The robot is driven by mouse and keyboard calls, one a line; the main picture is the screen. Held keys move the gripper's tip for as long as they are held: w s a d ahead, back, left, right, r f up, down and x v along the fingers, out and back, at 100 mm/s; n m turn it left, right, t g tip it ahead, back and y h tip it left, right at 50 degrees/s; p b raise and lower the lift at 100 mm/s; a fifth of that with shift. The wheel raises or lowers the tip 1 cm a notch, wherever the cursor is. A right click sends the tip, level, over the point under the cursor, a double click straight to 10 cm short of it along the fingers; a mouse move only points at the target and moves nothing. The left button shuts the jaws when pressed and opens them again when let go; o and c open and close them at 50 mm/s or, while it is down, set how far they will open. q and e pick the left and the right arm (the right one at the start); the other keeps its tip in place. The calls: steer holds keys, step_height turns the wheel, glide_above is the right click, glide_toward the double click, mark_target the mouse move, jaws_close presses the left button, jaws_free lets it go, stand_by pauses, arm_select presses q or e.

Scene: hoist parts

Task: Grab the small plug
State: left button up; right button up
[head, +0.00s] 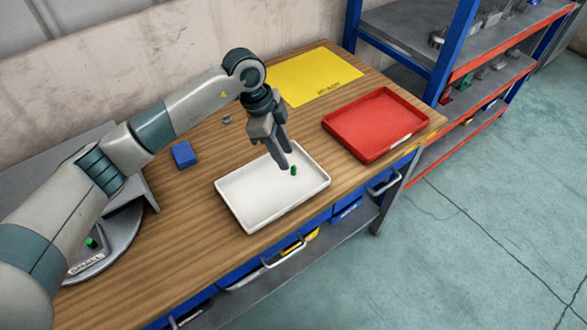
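A small green plug (293,170) shows over the white tray (236,206), right beside the fingertips of my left gripper (286,165). The gripper points down over the tray. Its two fingers look close together, and I cannot tell whether they are open or shut, or whether they touch the plug. Another small green piece (91,242) sits on a round grey plate (127,232) labelled "SMALL" at the lower left, partly hidden by my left arm. My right gripper is not in view.
A red tray (375,124) and a yellow mat (316,76) lie farther back on the wooden bench (190,225). A blue block (184,154) and a small grey ring-like part (227,119) lie left of the gripper. A blue and red shelf (440,80) stands behind at right.

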mark_target(294, 170)
arm_select(q)
steer(key=shift+d+f+p, duration=0.3)
steer(key=shift+f+p, duration=0.2)
steer(key=shift+p, duration=0.05)
steer(key=p+x, duration=0.1)
steer(key=x, duration=0.2)
steer(key=shift+d, duration=0.15)
steer(key=shift+f, duration=0.45)
jaws_close()
